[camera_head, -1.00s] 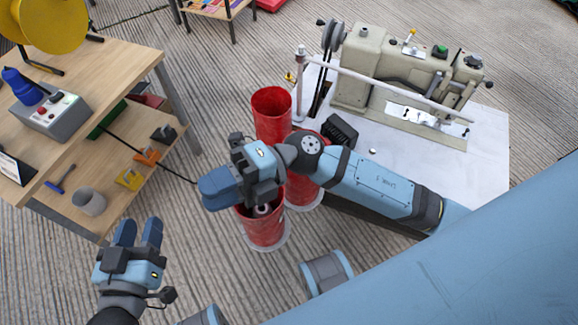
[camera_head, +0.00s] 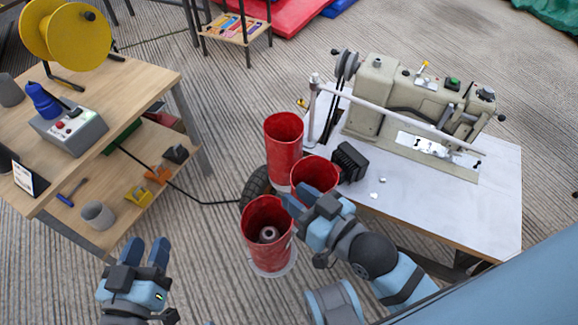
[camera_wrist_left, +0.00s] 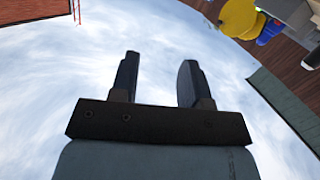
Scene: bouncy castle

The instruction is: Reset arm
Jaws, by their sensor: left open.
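My left gripper (camera_head: 147,252) is at the lower left of the head view, fingers upward, open and empty. The left wrist view shows its two fingers (camera_wrist_left: 160,82) apart with only sky between them. My right gripper (camera_head: 290,204) is in the middle of the head view, beside the red cylinders. Its fingertips lie in front of the gap between the front red cylinder (camera_head: 262,252) and the middle red cylinder (camera_head: 316,172); I cannot tell whether they touch or how far they are apart. A round grey part sits inside the front cylinder.
A sewing machine (camera_head: 400,110) stands on a white-topped table (camera_head: 500,200) at the right. A wooden workbench (camera_head: 130,85) with a grey button box (camera_head: 70,130) and a yellow reel (camera_head: 78,38) is at the left. A third red cylinder (camera_head: 283,150) stands behind.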

